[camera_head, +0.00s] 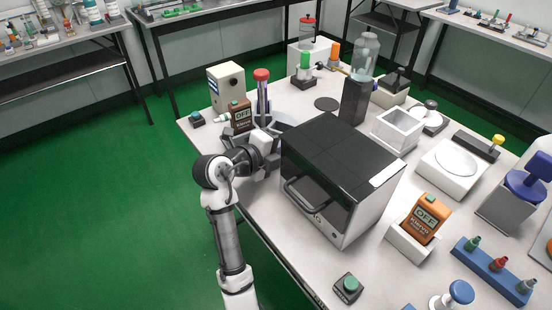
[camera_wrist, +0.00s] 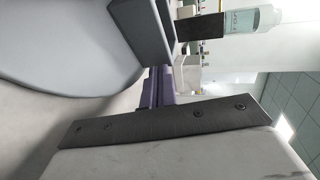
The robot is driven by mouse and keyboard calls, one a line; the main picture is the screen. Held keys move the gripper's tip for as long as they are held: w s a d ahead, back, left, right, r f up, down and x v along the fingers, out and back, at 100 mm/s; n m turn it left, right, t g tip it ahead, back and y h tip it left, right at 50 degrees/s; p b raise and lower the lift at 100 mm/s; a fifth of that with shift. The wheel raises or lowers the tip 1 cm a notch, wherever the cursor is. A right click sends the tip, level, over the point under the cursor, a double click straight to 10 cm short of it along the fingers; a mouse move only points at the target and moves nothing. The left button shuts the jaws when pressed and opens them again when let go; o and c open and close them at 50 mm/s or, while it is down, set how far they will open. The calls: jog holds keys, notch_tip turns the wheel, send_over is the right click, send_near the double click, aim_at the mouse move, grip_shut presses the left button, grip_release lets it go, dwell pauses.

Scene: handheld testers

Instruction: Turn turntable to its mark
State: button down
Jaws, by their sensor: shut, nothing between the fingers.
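The turntable looks to be the pale grey disc (camera_head: 286,120) on the table, just beyond my gripper and left of the black-topped oven; its far part shows, the rest is hidden. In the wrist view a large smooth grey disc (camera_wrist: 60,45) fills the upper left, with a dark grey block (camera_wrist: 142,32) at its edge. My gripper (camera_head: 272,134) is low over the table beside the disc, shut and empty. Its fingertips are hard to make out, and I cannot tell whether they touch the disc or block. I cannot make out the mark.
The oven (camera_head: 340,165) stands close on the right of my gripper. A red-capped post (camera_head: 262,98), a brown OFF tester (camera_head: 240,117) and a beige box (camera_head: 227,88) stand close behind it. A black pillar (camera_head: 354,100) holds a clear bottle. The green floor at left is clear.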

jog(key=shift+w+d+b, duration=0.25)
jog(key=shift+d+b, duration=0.1)
jog(key=shift+d, duration=0.1)
